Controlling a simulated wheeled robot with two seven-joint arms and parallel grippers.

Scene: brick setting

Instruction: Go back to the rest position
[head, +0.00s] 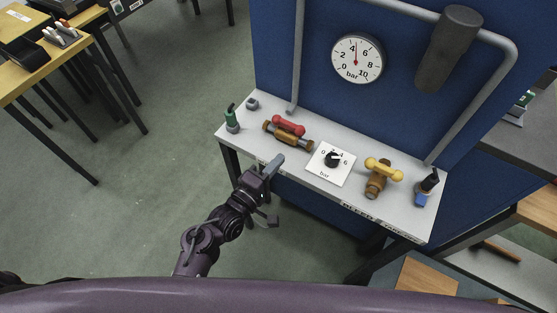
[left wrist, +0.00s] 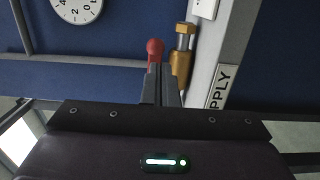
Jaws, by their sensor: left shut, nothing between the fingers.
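My left gripper (head: 275,165) is in front of the front edge of the grey bench (head: 233,135) in the head view. Its fingers are shut with nothing between them; the shut fingers also show in the left wrist view (left wrist: 160,82). The brass valve with a red handle (head: 289,125) lies just beyond the fingertips, its handle roughly along the body. In the left wrist view the red handle (left wrist: 155,49) shows behind the fingers, beside brass valve parts (left wrist: 181,65); I cannot tell the exact gap. My right gripper is not in view.
A brass valve with a yellow handle (head: 384,169) and a small dial plate (head: 330,165) are on the bench. A round gauge (head: 357,59) hangs on the blue panel (head: 280,50). Green (head: 232,119) and blue (head: 421,200) fittings stand at the bench ends. Open floor (head: 150,210) is left.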

